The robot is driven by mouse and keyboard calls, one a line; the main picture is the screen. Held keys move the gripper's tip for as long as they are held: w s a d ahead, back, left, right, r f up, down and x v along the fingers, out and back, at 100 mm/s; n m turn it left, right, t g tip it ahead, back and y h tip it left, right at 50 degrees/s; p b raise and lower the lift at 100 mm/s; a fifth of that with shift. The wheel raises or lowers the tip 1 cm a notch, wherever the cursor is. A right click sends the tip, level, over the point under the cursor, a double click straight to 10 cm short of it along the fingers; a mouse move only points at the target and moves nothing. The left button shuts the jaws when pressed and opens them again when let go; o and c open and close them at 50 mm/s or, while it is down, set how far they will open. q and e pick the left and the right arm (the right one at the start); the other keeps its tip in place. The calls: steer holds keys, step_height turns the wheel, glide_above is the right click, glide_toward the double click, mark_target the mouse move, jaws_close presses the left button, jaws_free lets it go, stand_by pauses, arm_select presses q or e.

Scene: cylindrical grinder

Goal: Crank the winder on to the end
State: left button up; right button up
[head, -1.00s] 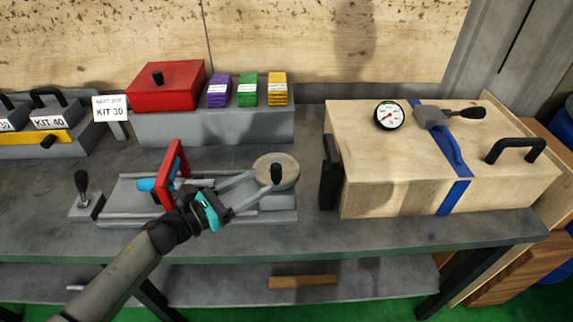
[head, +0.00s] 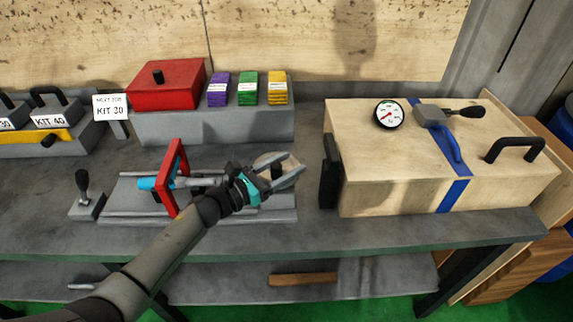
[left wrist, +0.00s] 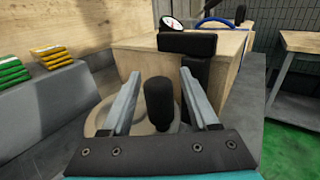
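The winder is a pale round disc (head: 264,159) with an upright black crank knob (left wrist: 159,103), at the right end of a grey bench fixture (head: 120,212). The disc also shows in the left wrist view (left wrist: 103,119). My left gripper (head: 294,168) is over the disc and covers much of it in the head view. In the left wrist view my left gripper (left wrist: 162,88) is open, with one finger on each side of the knob and a visible gap to both. My right gripper is not in view.
A red frame (head: 173,180) with a blue cylinder (head: 153,184) stands left of the gripper. A wooden box (head: 385,190) with a gauge (head: 389,115) and a black front handle (head: 330,172) stands close on the right. A grey ledge (head: 215,127) holds a red box (head: 166,84) behind.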

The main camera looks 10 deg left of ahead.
arm_select(q)
jaws_close()
stand_by(0.4)
steer(key=m+g+h+b, duration=0.1)
steer(key=b, duration=0.1)
steer(key=m+g+h+b, duration=0.1)
steer(key=g+b, duration=0.1)
steer(key=b, duration=0.1)
steer(key=a+m+g+h+b, duration=0.1)
steer(key=h+b, duration=0.1)
steer(key=b, duration=0.1)
steer(key=shift+s+f+m, duration=0.15)
steer(key=shift+s+m, duration=0.25)
steer(key=shift+s+r+m+g+h+b, duration=0.2)
steer(key=shift+m+g+h+b, duration=0.2)
steer(key=shift+g+b, duration=0.5)
steer(key=shift+w+a, duration=0.1)
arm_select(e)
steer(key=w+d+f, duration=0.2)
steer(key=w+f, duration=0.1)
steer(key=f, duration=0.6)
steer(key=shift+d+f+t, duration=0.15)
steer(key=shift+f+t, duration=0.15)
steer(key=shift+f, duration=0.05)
arm_select(q)
steer(key=shift+a, duration=0.1)
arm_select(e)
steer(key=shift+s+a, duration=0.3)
